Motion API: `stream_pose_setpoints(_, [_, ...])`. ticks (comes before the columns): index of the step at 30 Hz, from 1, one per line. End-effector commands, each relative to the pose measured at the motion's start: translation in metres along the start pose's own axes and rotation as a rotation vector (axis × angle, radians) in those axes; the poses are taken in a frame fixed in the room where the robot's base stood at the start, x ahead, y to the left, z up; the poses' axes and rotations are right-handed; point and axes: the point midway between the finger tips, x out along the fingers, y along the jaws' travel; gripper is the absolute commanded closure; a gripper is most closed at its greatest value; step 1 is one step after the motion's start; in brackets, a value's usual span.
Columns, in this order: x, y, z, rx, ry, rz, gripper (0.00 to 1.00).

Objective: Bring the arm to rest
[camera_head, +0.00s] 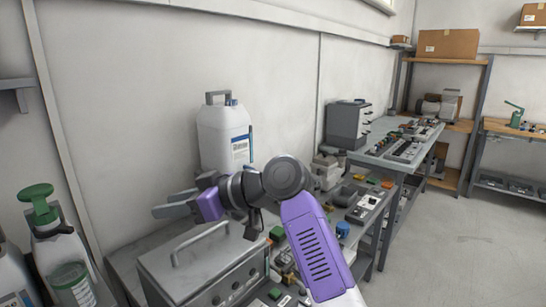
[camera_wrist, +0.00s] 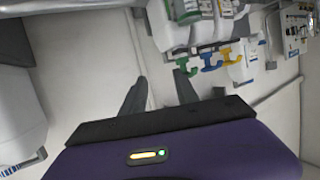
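My arm, purple and grey, reaches up over the workbench in the head view. My gripper (camera_head: 178,204) points left, above the grey metal box with a handle and in front of the wall. In the wrist view its two dark fingers (camera_wrist: 160,95) stand apart with nothing between them.
A white jug (camera_head: 222,138) stands behind the arm against the wall. A grey box with a handle (camera_head: 200,262) sits below the gripper. Bottles, one with a green pump (camera_head: 38,205), stand at left. A cluttered bench (camera_head: 378,158) extends right; the floor (camera_head: 455,235) there is clear.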

Motion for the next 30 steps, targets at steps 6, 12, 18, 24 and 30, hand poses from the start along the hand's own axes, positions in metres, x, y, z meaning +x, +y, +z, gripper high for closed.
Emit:
stream_pose_setpoints(6, [-0.01, 0.024, -0.024, 0.022, 0.1, 0.154, 0.64])
stream_pose_setpoints(12, [-0.025, 0.046, -0.008, 0.08, 0.202, 0.31, 0.64])
stream_pose_setpoints(18, [-0.048, 0.059, 0.035, 0.151, 0.3, 0.469, 0.64])
stream_pose_setpoints(24, [-0.089, 0.055, 0.105, 0.224, 0.403, 0.657, 0.64])
stream_pose_setpoints(30, [-0.138, 0.03, 0.175, 0.268, 0.477, 0.824, 0.64])
